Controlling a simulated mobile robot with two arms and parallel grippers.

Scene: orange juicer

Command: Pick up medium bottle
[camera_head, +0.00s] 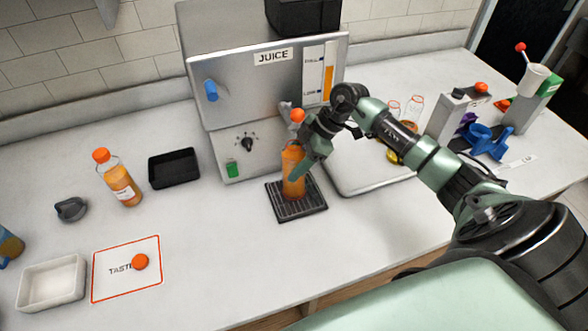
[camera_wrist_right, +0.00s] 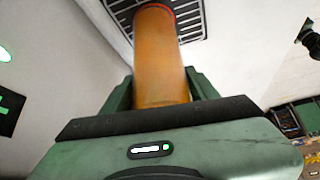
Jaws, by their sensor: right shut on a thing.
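A bottle of orange juice (camera_head: 293,168) stands upright at the black drip tray (camera_head: 315,203) below the juicer's spout. I cannot tell whether its base touches the tray. My right gripper (camera_head: 307,152) is shut on this bottle from the right side. In the right wrist view the bottle (camera_wrist_right: 161,62) sits between the fingers of my right gripper (camera_wrist_right: 160,90), with the ribbed tray (camera_wrist_right: 190,18) beyond it. Another juice bottle (camera_head: 121,184) with an orange cap and white label stands apart at the left. My left gripper is not in view.
The steel juicer (camera_head: 245,85) stands right behind the held bottle. A black tray (camera_head: 174,168) lies to its left and a pale tray (camera_head: 365,174) to its right. A white dish (camera_head: 51,268) and tasting mat (camera_head: 110,285) lie front left. The counter front of the drip tray is clear.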

